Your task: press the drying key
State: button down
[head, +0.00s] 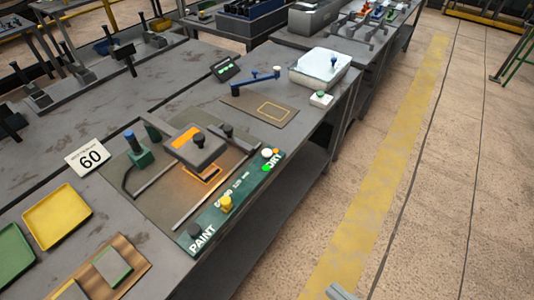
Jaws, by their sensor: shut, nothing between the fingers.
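A green panel (212,219) runs along the front edge of the bench, lettered PAINT at its near end and DRY at its far end. A yellow knob (226,203) stands mid-panel and a dark knob (194,231) near PAINT. A light grey tip of my gripper (343,291) shows at the bottom edge, over the floor, shut and empty, well apart from the panel. The rest of it is out of frame.
Behind the panel, a grey block with a black knob (196,147) stands over an orange-glowing spot. A white-lidded box (320,67) stands farther back. The floor right of the bench is clear.

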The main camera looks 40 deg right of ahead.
aim_at(266, 152)
jog(key=i+j+z, duration=0.2)
jog(key=z, duration=0.15)
jog(key=i+j+z, duration=0.15)
jog(key=j+z, duration=0.2)
